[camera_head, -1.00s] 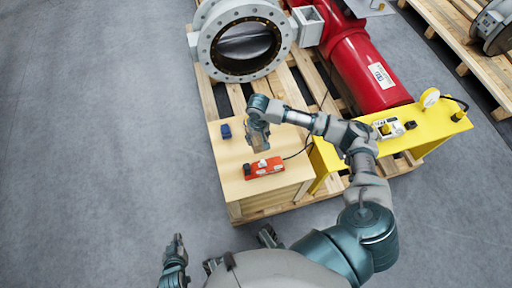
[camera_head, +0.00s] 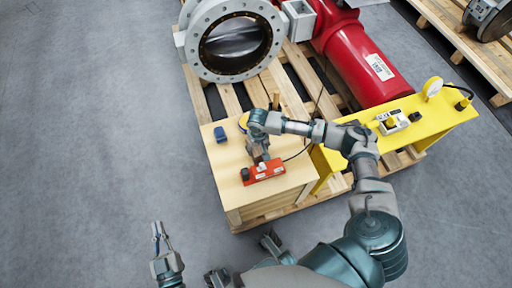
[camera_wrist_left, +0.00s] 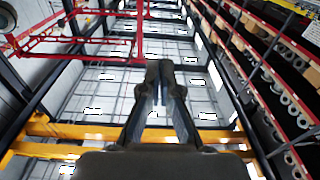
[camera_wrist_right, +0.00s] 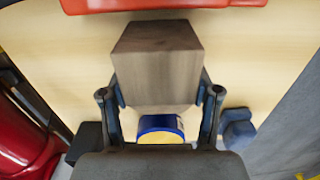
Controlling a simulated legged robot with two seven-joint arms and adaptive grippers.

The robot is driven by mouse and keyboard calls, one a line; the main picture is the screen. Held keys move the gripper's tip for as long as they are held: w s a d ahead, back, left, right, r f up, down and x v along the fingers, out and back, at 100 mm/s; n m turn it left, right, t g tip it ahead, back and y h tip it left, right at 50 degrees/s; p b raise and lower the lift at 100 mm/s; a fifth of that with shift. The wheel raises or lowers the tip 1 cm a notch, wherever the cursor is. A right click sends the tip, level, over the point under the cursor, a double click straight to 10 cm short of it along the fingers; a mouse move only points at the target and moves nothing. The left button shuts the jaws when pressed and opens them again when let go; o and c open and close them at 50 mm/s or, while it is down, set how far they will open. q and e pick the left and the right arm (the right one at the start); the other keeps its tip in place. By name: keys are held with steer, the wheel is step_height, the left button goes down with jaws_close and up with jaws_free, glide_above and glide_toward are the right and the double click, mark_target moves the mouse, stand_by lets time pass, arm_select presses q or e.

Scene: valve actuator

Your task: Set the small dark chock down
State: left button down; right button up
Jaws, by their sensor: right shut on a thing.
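The chock, a dark grey-brown block (camera_wrist_right: 157,62), sits between the fingers of my right gripper (camera_wrist_right: 161,92) in the right wrist view. That gripper is shut on it. In the head view my right gripper (camera_head: 258,150) is over the pale wooden box top (camera_head: 225,165), just behind the red device, and largely hides the chock. I cannot tell whether the chock touches the surface.
A red device (camera_head: 265,170) with a cable, a blue item (camera_head: 220,134) and a blue-yellow roll (camera_wrist_right: 160,128) lie on the box top near the chock. A yellow bench (camera_head: 430,118) stands to the right. The flanged valve (camera_head: 235,45) and red actuator (camera_head: 365,60) are behind.

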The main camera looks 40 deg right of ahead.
steer(key=shift+d, duration=0.1)
steer(key=o, duration=1.3)
steer(key=shift+o, duration=0.2)
